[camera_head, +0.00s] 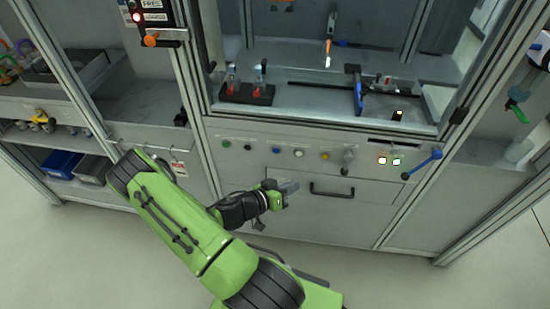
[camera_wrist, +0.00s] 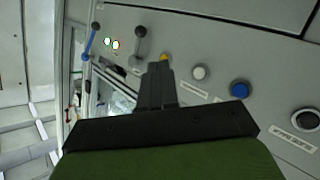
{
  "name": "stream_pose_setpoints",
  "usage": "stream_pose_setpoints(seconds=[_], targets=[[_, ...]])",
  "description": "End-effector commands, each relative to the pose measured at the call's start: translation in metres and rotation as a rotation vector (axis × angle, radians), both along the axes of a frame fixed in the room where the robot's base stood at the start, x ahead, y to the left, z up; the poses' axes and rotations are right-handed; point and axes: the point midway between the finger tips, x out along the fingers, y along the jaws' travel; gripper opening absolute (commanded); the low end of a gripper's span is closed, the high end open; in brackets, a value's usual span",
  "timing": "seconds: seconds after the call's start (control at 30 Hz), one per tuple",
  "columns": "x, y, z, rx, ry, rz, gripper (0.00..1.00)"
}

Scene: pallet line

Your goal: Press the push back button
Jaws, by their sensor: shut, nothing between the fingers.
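A row of buttons runs along the grey panel under the window: green (camera_head: 226,144), black (camera_head: 248,147), blue (camera_head: 275,150), white (camera_head: 299,153) and yellow (camera_head: 324,156). Their labels are too small to read, so I cannot tell which is the push back button. My gripper (camera_head: 287,187) is shut and empty, below the blue and white buttons in the head view. In the wrist view, my shut fingers (camera_wrist: 160,68) overlap the lower edge of the yellow button (camera_wrist: 167,57). The white button (camera_wrist: 199,72) and blue button (camera_wrist: 240,90) show clear to the right; contact cannot be told.
A grey-black lever (camera_head: 347,160), two lit buttons (camera_head: 389,161) and a blue-ended handle (camera_head: 423,165) are right of the row. A black drawer handle (camera_head: 332,191) sticks out below. A red lamp (camera_head: 136,17) glows at the upper left. Open floor lies in front.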

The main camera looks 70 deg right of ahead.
Motion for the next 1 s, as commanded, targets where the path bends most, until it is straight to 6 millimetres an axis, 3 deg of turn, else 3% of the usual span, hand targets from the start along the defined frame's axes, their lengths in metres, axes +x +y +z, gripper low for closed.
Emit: stream_pose_setpoints(seconds=[0.37, 1.0], targets=[[0.0, -0.003, 0.0, -0.001, -0.001, -0.001, 0.0], [0.018, -0.081, -0.001, -0.001, -0.001, -0.001, 0.0]])
